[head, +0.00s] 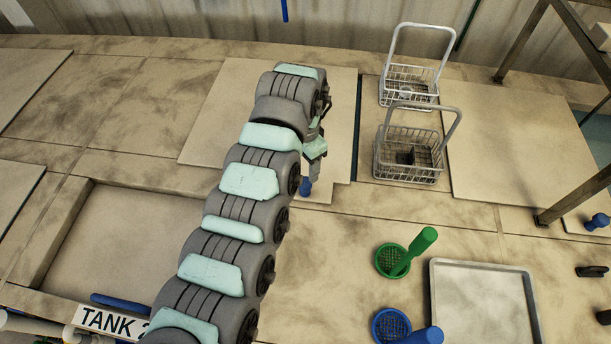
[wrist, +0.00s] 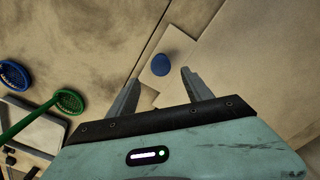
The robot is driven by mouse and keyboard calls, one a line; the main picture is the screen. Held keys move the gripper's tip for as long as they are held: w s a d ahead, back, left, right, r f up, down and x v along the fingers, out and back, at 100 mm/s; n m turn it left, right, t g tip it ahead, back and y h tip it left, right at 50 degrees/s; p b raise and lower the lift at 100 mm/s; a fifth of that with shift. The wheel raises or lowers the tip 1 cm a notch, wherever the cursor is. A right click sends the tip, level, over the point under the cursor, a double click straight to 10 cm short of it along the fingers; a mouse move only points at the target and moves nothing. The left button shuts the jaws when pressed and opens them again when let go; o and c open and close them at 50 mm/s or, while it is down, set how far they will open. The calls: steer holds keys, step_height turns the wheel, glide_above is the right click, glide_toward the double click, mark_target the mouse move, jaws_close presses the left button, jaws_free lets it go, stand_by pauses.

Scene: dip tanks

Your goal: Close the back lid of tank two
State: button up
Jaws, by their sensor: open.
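The TANK 2 sign (head: 112,320) is at the lower left in the head view, partly hidden by my arm. Behind it, a flat tan lid panel (head: 215,112) lies partly under my arm. A tab at its right front corner carries a blue knob (head: 305,187). In the wrist view the blue knob (wrist: 173,63) stands on the small tan tab (wrist: 153,82). My gripper (head: 314,163) is open and empty, near the knob. In the wrist view its fingers (wrist: 160,75) are spread, with the knob just beyond the gap between their tips. I cannot tell whether they touch it.
Two wire baskets (head: 408,150) with raised handles stand to the right of a narrow dark slot (head: 358,130). A green strainer (head: 392,260), a blue strainer (head: 391,325) and a metal tray (head: 480,300) lie front right. A metal frame (head: 525,35) stands at far right.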

mark_target(305, 182)
step_height(305, 182, down, 8)
steer(key=shift+r+p, duration=0.1)
steer(key=shift+p, duration=0.8)
steer(key=shift+w, duration=0.1)
steer(key=shift+c, duration=0.2)
jaws_close()
